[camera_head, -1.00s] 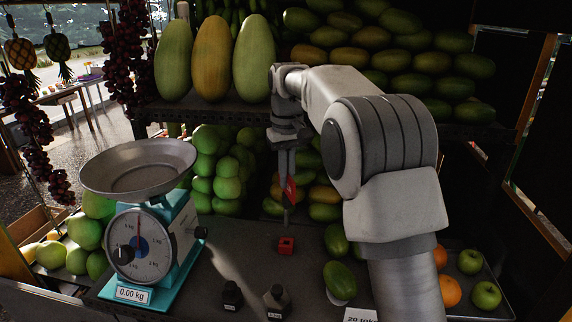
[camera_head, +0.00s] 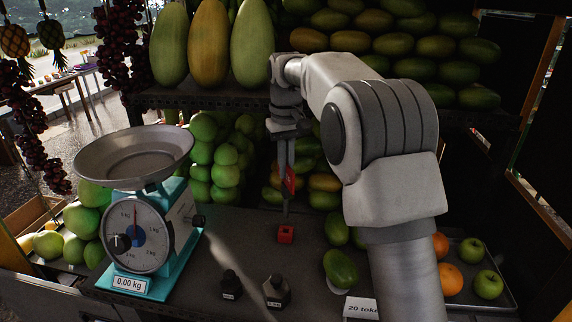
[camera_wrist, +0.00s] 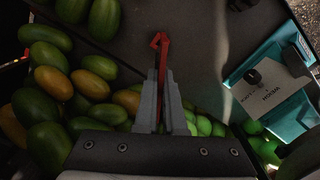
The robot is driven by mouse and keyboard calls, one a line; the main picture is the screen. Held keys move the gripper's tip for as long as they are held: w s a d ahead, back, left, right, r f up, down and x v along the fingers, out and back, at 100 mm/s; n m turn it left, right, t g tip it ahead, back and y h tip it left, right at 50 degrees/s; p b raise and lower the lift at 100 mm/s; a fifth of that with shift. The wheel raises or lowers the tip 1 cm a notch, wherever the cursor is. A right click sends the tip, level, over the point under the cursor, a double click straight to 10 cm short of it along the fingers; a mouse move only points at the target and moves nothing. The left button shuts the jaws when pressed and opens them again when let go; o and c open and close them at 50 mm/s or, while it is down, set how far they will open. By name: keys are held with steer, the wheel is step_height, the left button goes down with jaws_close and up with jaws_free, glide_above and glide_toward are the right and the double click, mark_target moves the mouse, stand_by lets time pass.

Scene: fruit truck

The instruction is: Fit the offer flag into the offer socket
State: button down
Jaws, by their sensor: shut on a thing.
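The offer flag is a small red flag (camera_head: 290,179) on a thin pole that hangs down, roughly upright. My gripper (camera_head: 285,163) is shut on it, with fingers pointing down over the counter. The offer socket is a small red block (camera_head: 286,235) with a dark opening on top, standing on the counter. The pole's lower end appears a little above the socket; whether it lines up exactly I cannot tell. In the wrist view, the flag (camera_wrist: 163,62) shows edge-on as a red strip between my fingertips (camera_wrist: 161,80), and the red socket (camera_wrist: 158,40) shows just beyond, partly covered.
A teal scale (camera_head: 150,235) reading 0.00 kg stands left of the socket. Two dark weights (camera_head: 276,291) stand in front. A green fruit (camera_head: 340,268) lies to the right. Piled fruit and a shelf (camera_head: 230,98) are behind. The counter around the socket is clear.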

mark_target(286, 184)
steer(key=shift+f+b, duration=1.05)
steer(key=shift+f, duration=1)
steer(key=shift+p, duration=0.8)
steer(key=shift+f+b, duration=0.9)
steer(key=shift+f, duration=0.8)
steer(key=c, duration=0.9)
jaws_free()
